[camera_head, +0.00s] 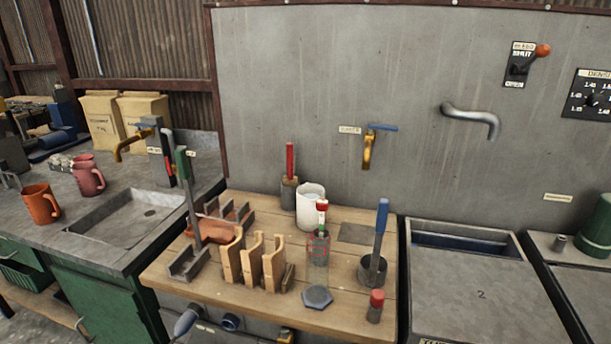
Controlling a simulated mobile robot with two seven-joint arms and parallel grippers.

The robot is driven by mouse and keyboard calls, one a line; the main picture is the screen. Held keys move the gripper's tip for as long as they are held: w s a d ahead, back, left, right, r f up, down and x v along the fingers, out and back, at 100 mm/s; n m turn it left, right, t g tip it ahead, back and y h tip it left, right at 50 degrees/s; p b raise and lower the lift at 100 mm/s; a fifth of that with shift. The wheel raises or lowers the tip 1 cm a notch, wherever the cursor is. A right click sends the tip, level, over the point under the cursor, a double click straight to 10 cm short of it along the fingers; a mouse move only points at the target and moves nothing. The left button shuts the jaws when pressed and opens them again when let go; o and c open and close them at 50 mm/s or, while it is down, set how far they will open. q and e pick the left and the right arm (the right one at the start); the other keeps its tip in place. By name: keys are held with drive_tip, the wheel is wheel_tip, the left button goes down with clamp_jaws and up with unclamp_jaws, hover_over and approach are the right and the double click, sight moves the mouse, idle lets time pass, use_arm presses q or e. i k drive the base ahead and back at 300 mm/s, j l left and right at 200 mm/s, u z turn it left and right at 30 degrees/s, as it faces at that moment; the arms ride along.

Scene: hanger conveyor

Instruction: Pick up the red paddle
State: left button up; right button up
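A red upright handle (290,160) stands in a brown-grey cup (289,192) at the back of the wooden table (345,300); its lower end is hidden in the cup, so I cannot tell whether it is the red paddle. A second red-topped piece (322,205) stands above a clear glass jar (318,250). A blue-handled tool (382,218) leans in a dark cup (372,272) on the right. A green-handled tool (182,165) stands at the left, above a grey holder (188,264). Neither gripper is in view.
A white jug (310,206) stands just right of the brown-grey cup. Wooden upright blocks (252,260), a grey hexagonal piece (317,296) and a red-capped cylinder (375,306) occupy the front. A brass tap (367,150) juts from the wall above. A sink (125,218) lies left.

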sight(289, 181)
drive_tip(key=i+j+z, duration=0.15)
drive_tip(key=j, duration=0.4)
drive_tip(key=i+j+z, duration=0.2)
drive_tip(key=j, duration=0.35)
drive_tip(key=j+z, duration=0.15)
drive_tip(key=j, duration=0.4)
drive_tip(key=i+j, duration=0.1)
drive_tip(key=j, duration=0.75)
drive_tip(key=j+z, duration=0.1)
drive_tip(key=j, duration=0.75)
drive_tip(key=k+j+z, duration=0.15)
drive_tip(key=j, duration=0.35)
drive_tip(key=i+l+u, duration=0.15)
drive_tip(key=i+l, duration=0.4)
